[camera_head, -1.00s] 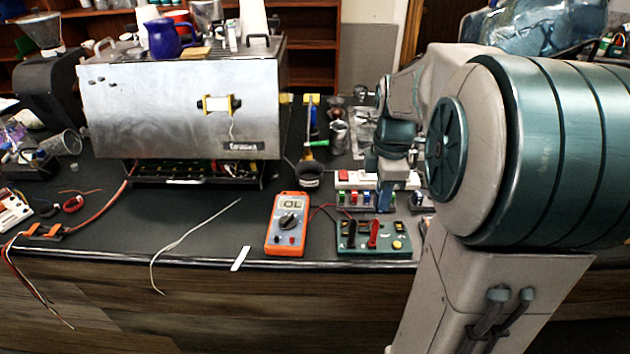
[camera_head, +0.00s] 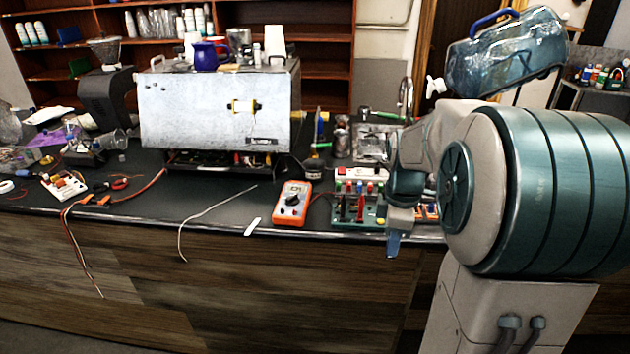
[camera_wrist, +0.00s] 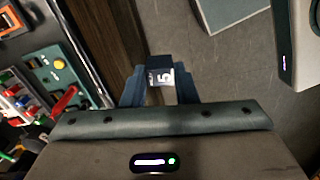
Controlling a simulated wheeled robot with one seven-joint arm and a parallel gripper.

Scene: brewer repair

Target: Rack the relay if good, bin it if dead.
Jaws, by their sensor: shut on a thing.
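My gripper (camera_head: 393,245) is shut on a small dark relay (camera_wrist: 160,68) with a white "5" on it. In the wrist view, the relay sits between the fingertips, over the grey floor just beyond the bench edge. In the head view, the gripper hangs in front of the bench edge and the relay cannot be made out. A green test board (camera_head: 345,222) with a red lever and a yellow button is on the bench, left of the gripper. An orange multimeter (camera_head: 292,205) lies beside it; its display is too small to read.
A row of coloured blocks (camera_head: 362,188) stands behind the test board. A metal brewer (camera_head: 200,110) stands at the back of the bench. A loose pale wire (camera_head: 205,215) and a white strip (camera_head: 252,227) lie near the front edge. Floor in front is open.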

